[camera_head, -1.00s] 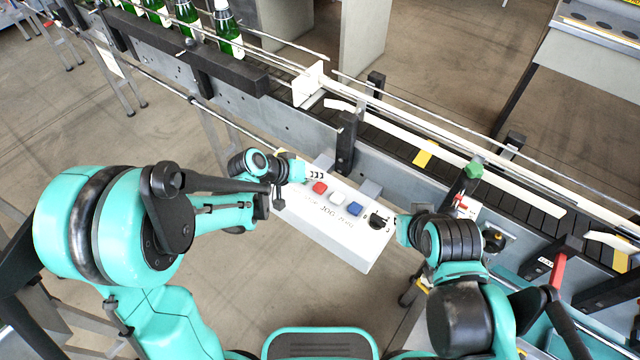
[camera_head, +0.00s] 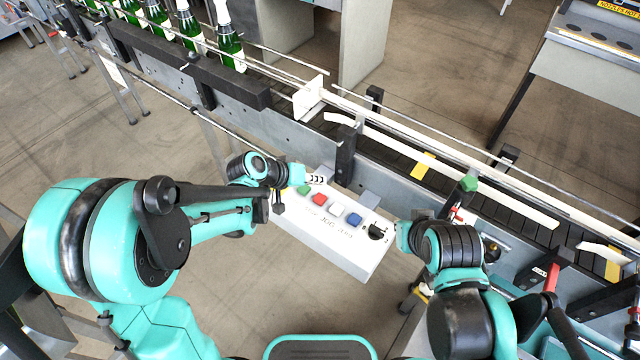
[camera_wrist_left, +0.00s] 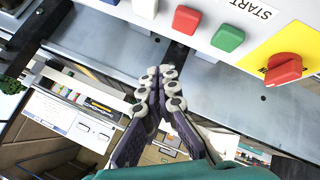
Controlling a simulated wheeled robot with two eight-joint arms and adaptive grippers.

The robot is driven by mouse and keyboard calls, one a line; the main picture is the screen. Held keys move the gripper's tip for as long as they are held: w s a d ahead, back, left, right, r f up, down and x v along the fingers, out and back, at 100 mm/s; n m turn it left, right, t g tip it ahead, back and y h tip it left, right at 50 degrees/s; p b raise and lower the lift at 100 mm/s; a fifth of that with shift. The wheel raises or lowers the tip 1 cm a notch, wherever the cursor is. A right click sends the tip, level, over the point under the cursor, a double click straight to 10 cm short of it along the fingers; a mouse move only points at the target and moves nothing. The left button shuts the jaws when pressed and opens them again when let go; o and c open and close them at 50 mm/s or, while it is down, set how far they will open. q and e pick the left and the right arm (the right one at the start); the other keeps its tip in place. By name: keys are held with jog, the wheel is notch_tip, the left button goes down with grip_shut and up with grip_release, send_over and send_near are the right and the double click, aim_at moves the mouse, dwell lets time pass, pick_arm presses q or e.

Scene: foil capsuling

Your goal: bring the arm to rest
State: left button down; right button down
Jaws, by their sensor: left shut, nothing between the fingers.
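My left gripper (camera_head: 317,178) is at the far-left end of the white control box, over its edge on the conveyor side. In the left wrist view its two fingers (camera_wrist_left: 160,82) are closed together with nothing between them, just short of the box face. That view also shows the red button (camera_wrist_left: 187,19), the green button (camera_wrist_left: 228,38) and a red knob on a yellow plate (camera_wrist_left: 284,69). My right arm's wrist (camera_head: 450,247) is at the right end of the box; its fingertips cannot be made out.
The control box (camera_head: 335,240) carries several coloured buttons and a black knob (camera_head: 376,232). The conveyor (camera_head: 400,150) runs diagonally behind it, with green bottles (camera_head: 229,46) at upper left. A grey bench (camera_head: 585,75) stands at upper right. Open floor (camera_head: 200,285) lies in front.

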pick_arm(q)
jog(key=shift+a+r, duration=0.1)
jog(key=s+a+r+n+t+y, duration=0.1)
jog(key=s+a+r+y, duration=0.2)
jog(key=s+a, duration=0.5)
jog(key=s+a+r+y, duration=0.4)
jog(key=s+a, duration=0.5)
jog(key=s, duration=0.1)
jog(key=shift+s+n+t+b, duration=0.3)
jog(key=shift+n+t+b, duration=0.05)
jog(key=shift+n+t, duration=0.05)
jog(key=shift+r, duration=0.15)
